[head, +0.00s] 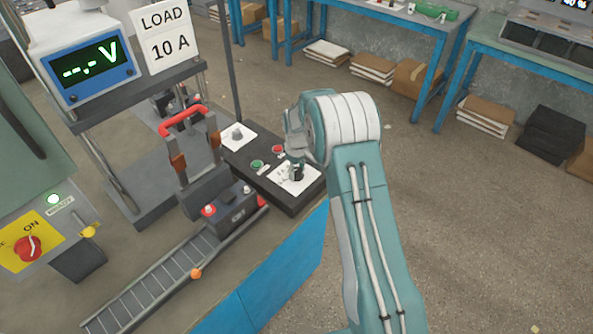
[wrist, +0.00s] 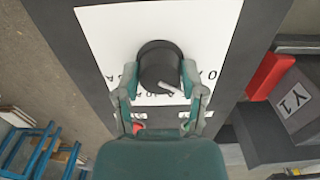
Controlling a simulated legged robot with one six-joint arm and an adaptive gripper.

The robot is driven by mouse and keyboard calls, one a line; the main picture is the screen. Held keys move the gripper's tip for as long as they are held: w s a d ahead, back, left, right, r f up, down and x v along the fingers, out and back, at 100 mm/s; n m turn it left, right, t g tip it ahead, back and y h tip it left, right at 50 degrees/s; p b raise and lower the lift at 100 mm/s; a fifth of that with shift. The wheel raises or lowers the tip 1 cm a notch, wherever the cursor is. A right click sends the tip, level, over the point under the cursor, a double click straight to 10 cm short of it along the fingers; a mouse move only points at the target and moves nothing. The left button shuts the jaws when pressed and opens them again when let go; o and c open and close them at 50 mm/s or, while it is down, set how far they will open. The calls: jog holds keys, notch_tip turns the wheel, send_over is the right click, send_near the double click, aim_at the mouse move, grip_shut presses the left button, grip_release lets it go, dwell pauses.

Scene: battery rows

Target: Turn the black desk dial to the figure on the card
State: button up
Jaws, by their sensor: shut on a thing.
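The card (head: 168,40) at the upper left of the head view reads "LOAD 10 A". The black desk dial (wrist: 157,62) is a round knob on a white scale plate (wrist: 105,35), on the dark desk panel. My gripper (wrist: 159,70) is shut on the dial, one finger on each side. The dial's pale pointer line points to the lower right in the wrist view. Parts of printed figures show beside and below the dial, but the fingers and gripper body hide much of them. In the head view the dial (head: 297,173) is small and partly covered by my gripper.
A green button (head: 257,165), a red button (head: 278,150) and a grey knob (head: 237,134) on another white plate share the panel. A voltage display (head: 90,72) shows dashes. A battery (head: 235,207) with a red-handled frame (head: 181,120) stands left of the panel.

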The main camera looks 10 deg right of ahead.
jog(key=m, duration=0.4)
jog(key=shift+s+f+m, duration=0.1)
jog(key=shift+f+m, duration=0.05)
jog(key=shift+m, duration=0.15)
jog(key=m, duration=0.3)
jog(key=shift+m, duration=0.4)
jog(key=m, duration=0.3)
jog(key=shift+a, duration=0.1)
jog(key=shift+m, duration=2.1)
jog(key=o, duration=1.1)
jog(key=shift+f, duration=0.1)
jog(key=shift+o, duration=0.2)
jog(key=shift+a, duration=0.1)
jog(key=shift+r, duration=0.25)
